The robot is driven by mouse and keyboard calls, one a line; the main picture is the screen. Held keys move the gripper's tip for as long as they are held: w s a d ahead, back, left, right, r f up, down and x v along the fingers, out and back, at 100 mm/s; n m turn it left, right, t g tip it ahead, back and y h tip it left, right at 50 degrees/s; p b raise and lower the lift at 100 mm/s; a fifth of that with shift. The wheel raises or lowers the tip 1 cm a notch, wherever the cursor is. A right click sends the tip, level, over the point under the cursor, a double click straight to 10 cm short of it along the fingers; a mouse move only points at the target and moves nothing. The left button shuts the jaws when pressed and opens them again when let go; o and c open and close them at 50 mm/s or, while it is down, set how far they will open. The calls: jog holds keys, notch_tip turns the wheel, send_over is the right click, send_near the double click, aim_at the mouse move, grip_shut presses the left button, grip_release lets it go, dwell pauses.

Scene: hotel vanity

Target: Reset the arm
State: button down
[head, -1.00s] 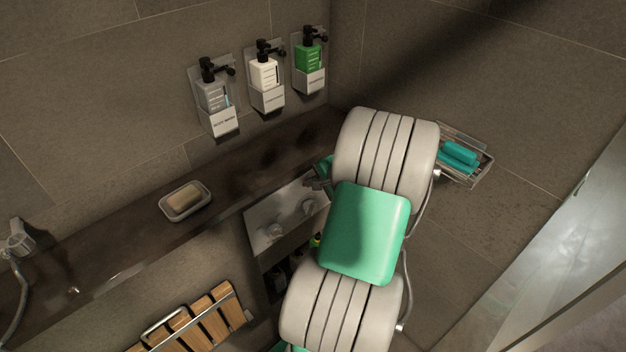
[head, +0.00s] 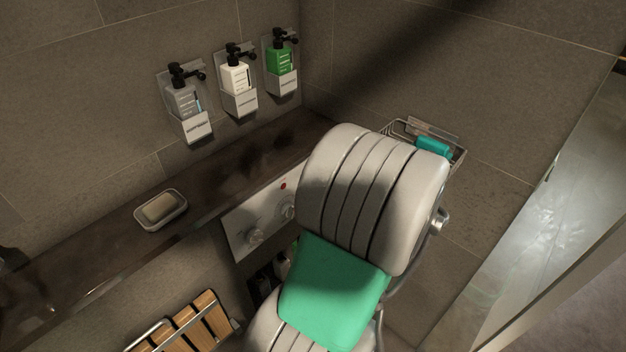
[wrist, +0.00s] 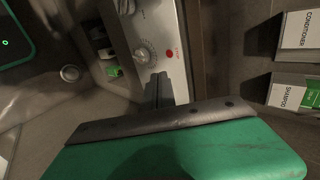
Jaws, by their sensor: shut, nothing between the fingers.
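My arm (head: 372,195), grey with a green section, fills the middle of the head view. It hides my gripper there. In the wrist view my gripper (wrist: 160,82) shows as thin dark fingers shut together beyond a green housing and a dark bar. Nothing is between the fingers. They point toward the metal control panel (wrist: 152,38), which has a knob and a red mark. I cannot tell how close the fingertips are to the panel. The panel also shows in the head view (head: 243,236), left of my arm.
A dark ledge holds a soap dish (head: 160,211). Grey, white and green dispensers (head: 279,62) hang on the wall above it. A wire basket (head: 457,158) with a teal item is behind my arm. A wooden slatted seat (head: 195,318) is at lower left. A glass panel (head: 550,220) stands right.

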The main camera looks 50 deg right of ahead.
jog(key=w+a+r+n+g, duration=0.1)
jog(key=w+a+n, duration=0.15)
jog(key=a, duration=0.35)
jog(key=w+a+n+g+y, duration=0.1)
jog(key=w+a+n, duration=0.1)
jog(key=a+n, duration=0.3)
jog(key=w+a+r+n+g, duration=0.1)
jog(key=w+a+n, duration=0.15)
jog(key=a, duration=0.35)
jog(key=s+a+r+n+g, duration=0.1)
jog(key=s+a+n, duration=0.2)
jog(key=a, duration=0.5)
jog(key=s+a+r+n+g, duration=0.1)
jog(key=s+a+r+n, duration=0.1)
jog(key=a+n, duration=0.3)
jog(key=a, duration=0.3)
jog(key=shift+s+a+h, duration=0.3)
jog(key=shift+s+a, duration=0.1)
jog(key=shift+r, duration=0.4)
